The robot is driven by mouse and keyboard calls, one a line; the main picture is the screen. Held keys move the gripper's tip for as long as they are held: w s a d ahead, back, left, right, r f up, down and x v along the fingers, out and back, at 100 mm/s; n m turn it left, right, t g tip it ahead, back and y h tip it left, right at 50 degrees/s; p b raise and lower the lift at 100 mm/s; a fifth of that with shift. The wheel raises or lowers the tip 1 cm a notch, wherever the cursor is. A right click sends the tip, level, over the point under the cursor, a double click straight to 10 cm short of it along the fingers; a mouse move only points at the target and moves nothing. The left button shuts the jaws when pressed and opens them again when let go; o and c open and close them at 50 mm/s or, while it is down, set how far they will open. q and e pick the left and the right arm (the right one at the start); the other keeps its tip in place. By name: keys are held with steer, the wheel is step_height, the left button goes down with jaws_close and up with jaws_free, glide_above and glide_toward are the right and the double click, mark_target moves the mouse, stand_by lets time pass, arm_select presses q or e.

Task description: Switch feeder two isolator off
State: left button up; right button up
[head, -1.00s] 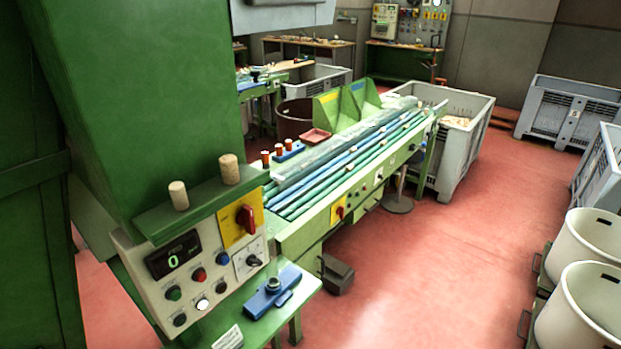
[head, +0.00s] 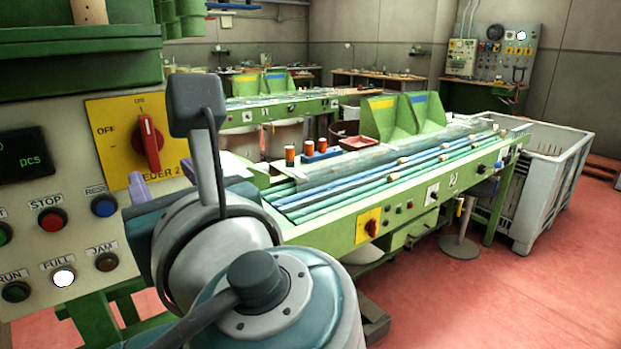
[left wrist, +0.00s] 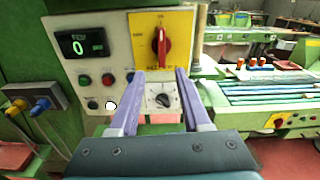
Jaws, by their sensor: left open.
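The feeder two isolator is a red rotary handle (head: 150,142) on a yellow plate (head: 118,110) marked FEEDER 2, with OFF at its left. The handle stands about upright, pointing to the top mark. It also shows in the left wrist view (left wrist: 161,47). My left gripper (head: 162,176) is open and empty in front of the panel, just below the handle in the picture; its arm hides the panel's lower right. In the left wrist view its two purple fingers (left wrist: 158,74) point at the panel, apart from each other, with the handle above and between their tips. My right gripper is out of view.
Push buttons and lamps, including a red STOP button (head: 52,219) and a lit white FULL lamp (head: 64,277), sit left and below. A black selector (left wrist: 163,100) lies below the yellow plate. Another red switch (head: 373,228) is on the conveyor (head: 400,190).

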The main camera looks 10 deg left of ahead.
mark_target(152, 146)
arm_select(q)
steer(key=shift+m+y, duration=0.3)
steer(key=x, duration=0.3)
steer(key=p+x, duration=0.1)
steer(key=x, duration=0.5)
steer(key=shift+w+d+r, duration=0.1)
steer(key=shift+w+r, duration=0.1)
steer(key=shift+r, duration=0.1)
steer(key=shift+w+a, duration=0.35)
steer(key=shift+a, duration=0.05)
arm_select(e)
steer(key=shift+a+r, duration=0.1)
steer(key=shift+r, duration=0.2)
arm_select(q)
steer(key=shift+c, duration=0.2)
jaws_close()
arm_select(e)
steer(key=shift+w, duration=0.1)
